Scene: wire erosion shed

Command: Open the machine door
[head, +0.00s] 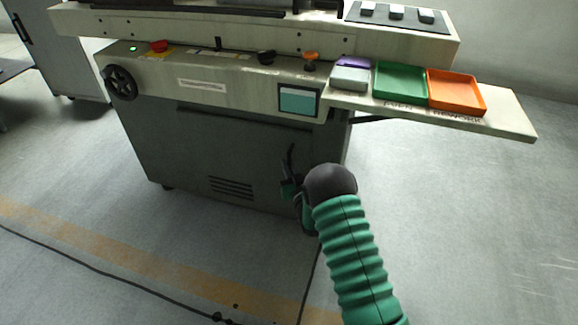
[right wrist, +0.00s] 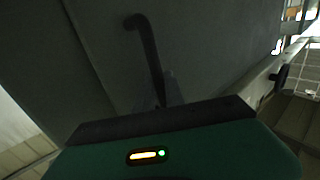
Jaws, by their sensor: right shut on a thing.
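The machine door (head: 235,150) is a dark grey panel on the front of the machine's lower cabinet, with a slotted vent low on it. It looks closed in the head view. A black bent handle (head: 291,158) stands near its right side. The handle (right wrist: 148,50) also shows in the right wrist view, against the dark panel. My right gripper (head: 291,184) is shut on the handle's lower part, with the handle's upper end sticking out above. The exact finger contact is hidden by the dark wrist. My left gripper is out of view.
A shelf (head: 512,112) juts out at the right with a green tray (head: 400,82) and an orange tray (head: 456,92). A handwheel (head: 121,82) sits at the left of the control panel. Cables cross the floor in front, which is otherwise clear.

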